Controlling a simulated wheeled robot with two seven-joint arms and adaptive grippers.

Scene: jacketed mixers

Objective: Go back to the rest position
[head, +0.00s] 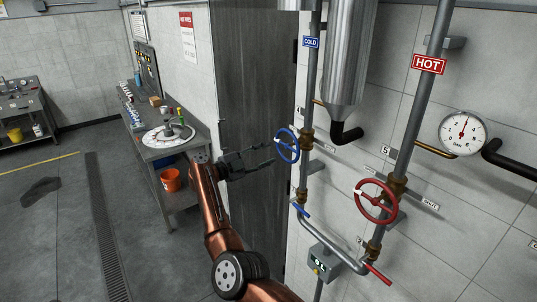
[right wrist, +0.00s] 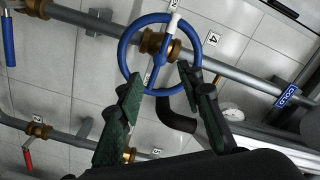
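My right gripper (head: 271,152) is open and empty, with its two fingers apart and pointing at the blue handwheel (head: 288,146) on the cold pipe. In the right wrist view the blue handwheel (right wrist: 159,54) lies beyond and between the fingertips (right wrist: 160,76). The fingers look close to the rim; I cannot tell whether they touch it. My copper-coloured right arm rises from the bottom middle of the head view. My left gripper is not in view.
A red handwheel (head: 376,203) sits on the hot pipe (head: 421,105) at the right. A grey control box (head: 322,262) and lower pipes are below. A workbench (head: 185,150) with an orange bucket (head: 171,179) stands left of the gripper. Open floor (head: 60,240) lies at the left.

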